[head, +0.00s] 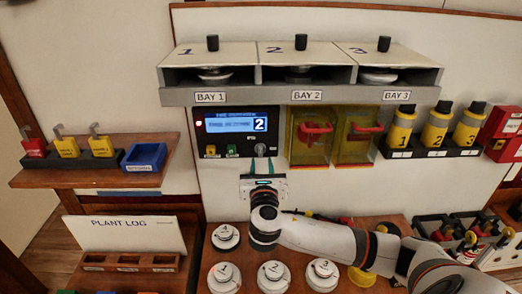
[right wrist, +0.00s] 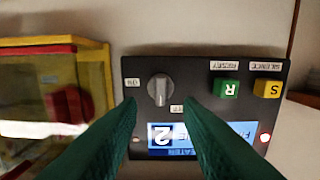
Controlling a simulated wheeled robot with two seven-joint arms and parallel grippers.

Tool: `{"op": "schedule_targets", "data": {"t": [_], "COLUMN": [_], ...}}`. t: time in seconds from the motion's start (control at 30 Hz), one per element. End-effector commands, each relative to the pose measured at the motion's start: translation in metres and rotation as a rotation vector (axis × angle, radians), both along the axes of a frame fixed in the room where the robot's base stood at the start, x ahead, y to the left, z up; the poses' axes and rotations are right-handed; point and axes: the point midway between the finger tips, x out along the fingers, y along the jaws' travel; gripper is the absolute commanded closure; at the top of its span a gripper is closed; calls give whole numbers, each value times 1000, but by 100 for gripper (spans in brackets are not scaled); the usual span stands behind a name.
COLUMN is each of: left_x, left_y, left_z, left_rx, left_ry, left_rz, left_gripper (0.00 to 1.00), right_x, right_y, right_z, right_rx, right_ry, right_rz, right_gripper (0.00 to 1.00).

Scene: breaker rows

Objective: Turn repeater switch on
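The repeater panel (head: 235,133) is a dark box on the wall with a lit blue screen and a tag "2". Its switch is a grey knob (right wrist: 158,88), low on the panel's right side in the head view (head: 259,149). In the right wrist view the panel is upside down, with an ON label (right wrist: 131,83) left of the knob and an OFF label (right wrist: 177,108) below right. The knob's grip runs roughly up and down there. My right gripper (right wrist: 160,103) is open, its green fingers either side of the knob; contact cannot be told. My left gripper is out of view.
Green R (right wrist: 226,89) and yellow S (right wrist: 267,89) buttons sit beside the switch. A yellow clear-covered box (head: 311,137) with a red handle is close by on the right. Bays hang above; several round white pieces (head: 273,275) stand on the bench below.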

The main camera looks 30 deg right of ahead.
Motion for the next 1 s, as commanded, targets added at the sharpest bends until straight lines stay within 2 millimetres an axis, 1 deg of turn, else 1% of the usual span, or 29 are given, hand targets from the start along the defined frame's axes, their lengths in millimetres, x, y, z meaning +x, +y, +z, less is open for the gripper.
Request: {"op": "schedule_targets", "data": {"t": [0.03,0.2,0.3,0.47,0.7,0.73,0.77,0.9,0.93,1.0], "left_x": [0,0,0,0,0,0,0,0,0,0], "left_y": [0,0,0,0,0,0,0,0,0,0], "left_z": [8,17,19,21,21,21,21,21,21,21], "left_rx": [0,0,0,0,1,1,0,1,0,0], "left_ry": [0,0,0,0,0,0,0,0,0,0], "left_rz": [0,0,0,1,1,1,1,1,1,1], "left_gripper": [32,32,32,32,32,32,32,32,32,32], "right_x": [8,30,38,43,44,44,44,44,44,44], "right_y": [-6,-18,-23,-26,-27,-27,-26,-26,-26,-26], "right_z": [4,2,1,0,-1,-1,-1,-1,-1,-1], "right_rx": [0,1,2,4,4,4,4,4,4,4], "right_ry": [1,0,0,0,0,0,0,0,0,0], "right_rz": [-3,-1,-1,1,1,1,1,1,1,1], "right_gripper": [67,67,67,67,67,69,74,97,100,100]}}
